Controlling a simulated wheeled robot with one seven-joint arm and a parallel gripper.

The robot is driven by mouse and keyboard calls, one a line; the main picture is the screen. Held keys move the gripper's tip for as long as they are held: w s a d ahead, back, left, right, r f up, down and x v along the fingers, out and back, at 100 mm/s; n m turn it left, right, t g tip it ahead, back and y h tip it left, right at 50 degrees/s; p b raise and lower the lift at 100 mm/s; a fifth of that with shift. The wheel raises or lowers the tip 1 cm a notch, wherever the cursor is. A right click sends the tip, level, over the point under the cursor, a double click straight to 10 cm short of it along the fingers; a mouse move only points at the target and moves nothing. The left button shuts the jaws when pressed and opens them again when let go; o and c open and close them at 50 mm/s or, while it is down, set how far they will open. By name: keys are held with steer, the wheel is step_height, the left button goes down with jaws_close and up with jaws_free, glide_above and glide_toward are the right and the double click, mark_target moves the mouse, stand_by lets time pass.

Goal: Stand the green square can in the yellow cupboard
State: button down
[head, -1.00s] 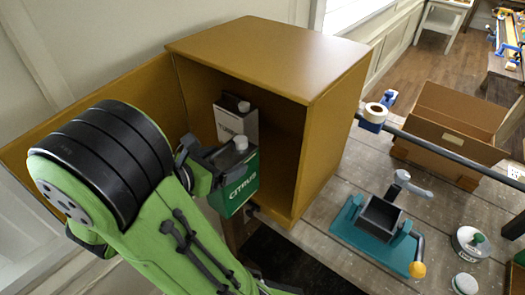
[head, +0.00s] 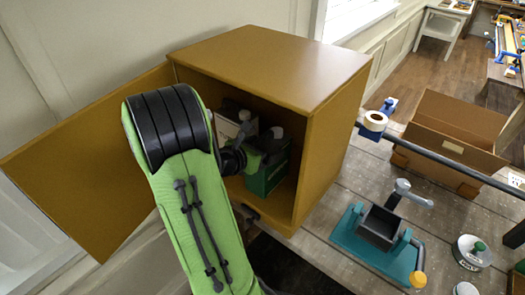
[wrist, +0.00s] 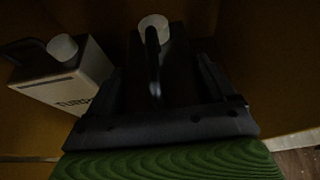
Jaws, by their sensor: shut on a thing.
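The yellow cupboard (head: 335,140) stands on the table with its door (head: 95,160) swung open to the left. The green square can (head: 264,177) is upright inside its opening, on the right side. My gripper (head: 256,156) is shut on this can near its top. In the wrist view the can's white cap (wrist: 155,27) and dark top show between my fingers (wrist: 160,125). I cannot tell whether the can's base touches the cupboard floor. The lower left of the can is hidden behind my arm.
A white square can marked TURP (head: 228,130) stands inside the cupboard to the left of the green can; it also shows in the wrist view (wrist: 66,75).

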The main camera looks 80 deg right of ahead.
steer(key=shift+r, duration=0.15)
jaws_free()
steer(key=shift+a, duration=0.1)
steer(key=w+a+r+m+t+y, duration=0.1)
steer(key=w+a+m+t+y, duration=0.2)
steer(key=a, duration=0.5)
steer(key=w+a+r+m+t+y+p, duration=0.1)
steer(key=w+a+m+t, duration=0.2)
steer(key=a, duration=0.5)
steer(key=w+a+r+m+t+y, duration=0.1)
steer(key=w+a+m+y, duration=0.15)
steer(key=w+a, duration=0.4)
steer(key=s+a+r+m+t+y, duration=0.1)
steer(key=a+r+m+t+y, duration=0.1)
steer(key=a, duration=0.6)
steer(key=s+a+r+m+t+y, duration=0.2)
steer(key=a+m+y, duration=0.1)
steer(key=a, duration=0.6)
steer(key=shift+s+a+y, duration=0.15)
steer(key=shift+a+y, duration=0.05)
steer(key=shift+y, duration=0.35)
